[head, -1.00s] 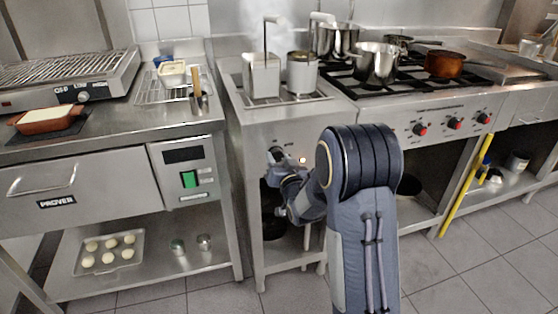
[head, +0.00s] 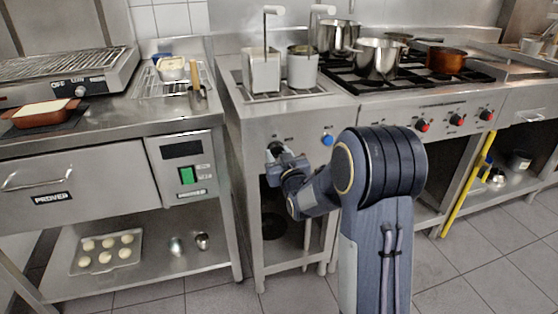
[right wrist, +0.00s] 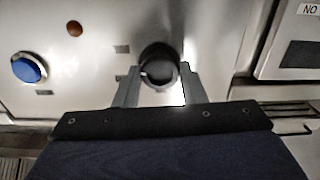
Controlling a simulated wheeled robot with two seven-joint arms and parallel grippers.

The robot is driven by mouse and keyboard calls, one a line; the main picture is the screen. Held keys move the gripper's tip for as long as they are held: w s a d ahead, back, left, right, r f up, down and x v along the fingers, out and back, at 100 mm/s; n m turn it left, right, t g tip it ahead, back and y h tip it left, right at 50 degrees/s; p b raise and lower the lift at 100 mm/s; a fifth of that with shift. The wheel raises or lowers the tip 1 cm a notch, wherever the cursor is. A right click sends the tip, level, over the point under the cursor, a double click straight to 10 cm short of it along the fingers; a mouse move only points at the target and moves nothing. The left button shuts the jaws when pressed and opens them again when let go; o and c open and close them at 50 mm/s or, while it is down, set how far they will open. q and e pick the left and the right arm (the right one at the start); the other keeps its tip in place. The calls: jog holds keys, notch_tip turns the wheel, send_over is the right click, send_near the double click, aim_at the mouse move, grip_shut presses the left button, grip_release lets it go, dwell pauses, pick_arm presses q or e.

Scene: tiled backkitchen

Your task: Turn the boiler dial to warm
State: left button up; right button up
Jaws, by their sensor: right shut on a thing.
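The boiler (head: 285,118) is the steel unit with two baskets in the middle of the head view. Its black dial (right wrist: 158,66) shows in the right wrist view on the steel front panel. My right gripper (right wrist: 160,74) is shut on the dial, one finger on each side. Grey labels sit around the dial, too blurred to read. A small brown-orange lamp (right wrist: 75,28) on the panel looks unlit. My left gripper is not in view.
A blue button (head: 327,140) is on the boiler panel, right of the dial. The stove (head: 440,110) with red knobs and pots stands to the right. The prover counter (head: 100,122) stands to the left, with a green switch (head: 187,175). The floor in front is open.

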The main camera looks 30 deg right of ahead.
jog(key=n+b, duration=0.1)
jog(key=n, duration=0.2)
jog(key=shift+n, duration=0.4)
jog(key=shift+n+b, duration=0.55)
jog(key=shift+n, duration=1.15)
jog(key=o, duration=1)
jog(key=p+v, duration=0.1)
jog(key=v, duration=0.7)
